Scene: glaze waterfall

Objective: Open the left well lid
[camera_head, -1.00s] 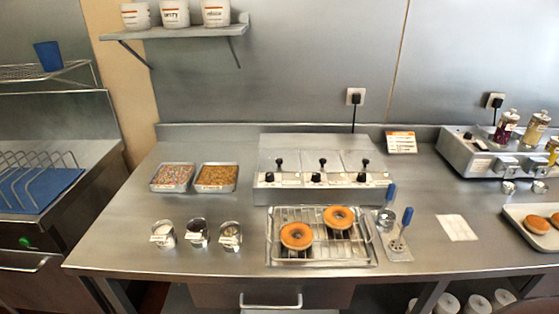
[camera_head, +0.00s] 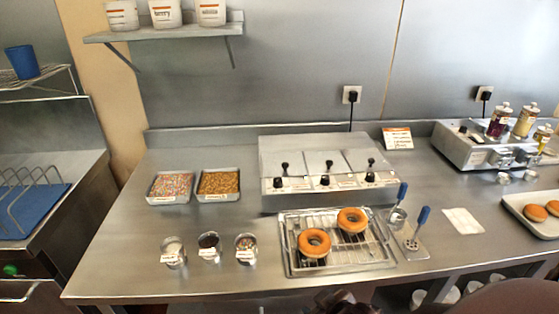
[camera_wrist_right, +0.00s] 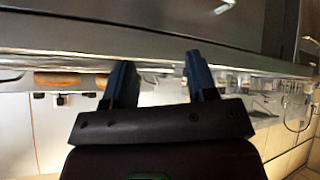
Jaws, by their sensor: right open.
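The metal warmer (camera_head: 268,200) stands at the back middle of the counter, with three wells side by side in its top. The left well lid (camera_head: 282,153) is a flat metal plate, lying shut, with a black knob (camera_head: 285,167) near its front. The middle and right lids also look shut. My right gripper shows in the right wrist view (camera_wrist_right: 160,78), its two dark fingers apart with nothing between them. It is below the counter's front edge, well away from the lid. In the head view a dark part of my arm shows at the bottom edge. My left gripper is not in view.
A wire rack tray (camera_head: 292,268) with two donuts (camera_head: 314,243) lies before the warmer. Topping trays (camera_head: 170,186) and small cups (camera_head: 209,246) stand to its left. Ladles (camera_head: 415,230) lie right of the rack. A shelf (camera_head: 165,34) hangs above, at back left.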

